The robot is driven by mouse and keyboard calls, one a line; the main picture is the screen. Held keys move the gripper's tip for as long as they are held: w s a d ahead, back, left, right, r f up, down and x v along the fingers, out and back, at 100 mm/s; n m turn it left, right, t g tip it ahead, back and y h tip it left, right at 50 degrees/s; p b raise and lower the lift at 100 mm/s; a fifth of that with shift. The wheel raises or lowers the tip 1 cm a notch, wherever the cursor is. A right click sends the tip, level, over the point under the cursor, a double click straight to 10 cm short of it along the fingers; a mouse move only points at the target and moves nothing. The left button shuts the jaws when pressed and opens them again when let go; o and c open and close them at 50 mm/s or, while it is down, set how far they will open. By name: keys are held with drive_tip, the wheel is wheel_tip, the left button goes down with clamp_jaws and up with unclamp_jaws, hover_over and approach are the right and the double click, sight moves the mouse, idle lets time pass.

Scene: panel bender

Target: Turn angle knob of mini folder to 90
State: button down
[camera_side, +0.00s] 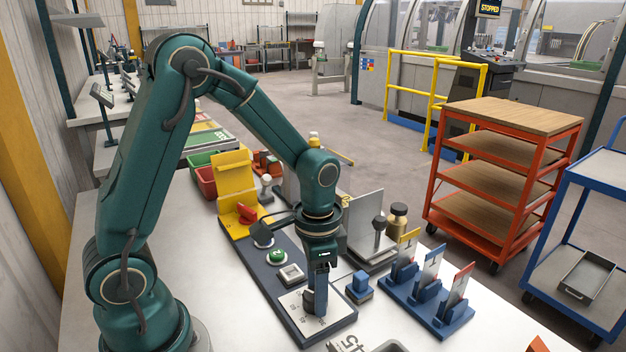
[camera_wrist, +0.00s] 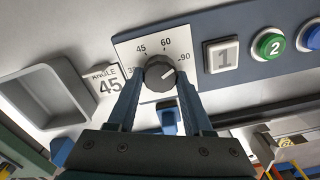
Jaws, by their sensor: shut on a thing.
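The dark round angle knob (camera_wrist: 160,76) sits on a white dial plate (camera_wrist: 126,50) marked 45, 60 and 90, with another number partly hidden at the left. A short pale mark on the knob points to its right side, toward the 90 side; its exact alignment is hard to tell. My gripper (camera_wrist: 160,84) is shut on the knob, one finger on each side.
A card reading ANGLE 45 (camera_wrist: 106,84) lies beside the dial, near a grey tray (camera_wrist: 40,95). Buttons, including a green one (camera_side: 278,257), line the panel.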

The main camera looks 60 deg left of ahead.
drive_tip(key=shift+m, duration=1)
drive_tip(key=shift+c, duration=1.5)
unclamp_jaws()
drive_tip(key=shift+r, duration=0.1)
drive_tip(key=shift+r, duration=2.55)
